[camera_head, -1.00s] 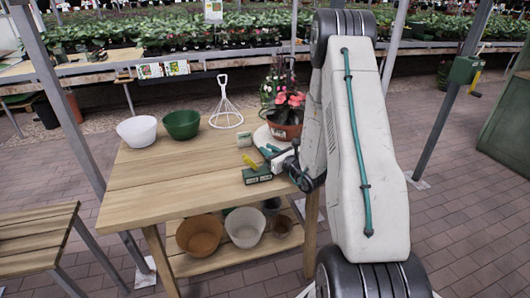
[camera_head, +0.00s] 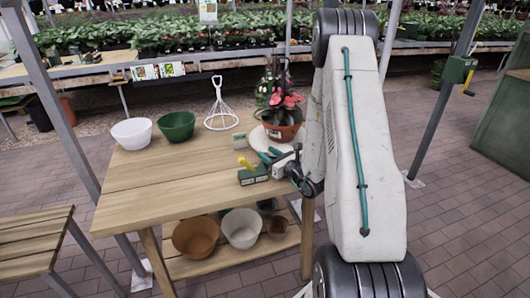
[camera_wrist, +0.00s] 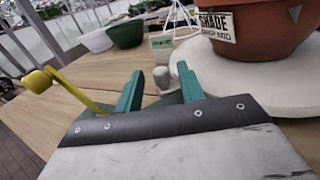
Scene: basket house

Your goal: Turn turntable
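The turntable is a round white disc (camera_head: 260,140) on the wooden table; its thick rim fills the right of the wrist view (camera_wrist: 240,92). A terracotta pot (camera_head: 284,132) with pink-red flowers stands on it, and a "SHADE" label shows on the pot in the wrist view (camera_wrist: 262,50). My gripper (camera_head: 269,155) is at the turntable's near side. In the wrist view my gripper (camera_wrist: 160,84) has its two green fingers apart. A small grey knob (camera_wrist: 162,76) shows between them, beside the disc. I cannot tell whether the fingers touch it.
A green box (camera_head: 253,176) with a yellow lever (camera_wrist: 62,86) is close left of my gripper. A white bowl (camera_head: 132,134), a green bowl (camera_head: 177,126) and a white wire stand (camera_head: 220,108) are at the back. Pots sit on the lower shelf. The table's left front is clear.

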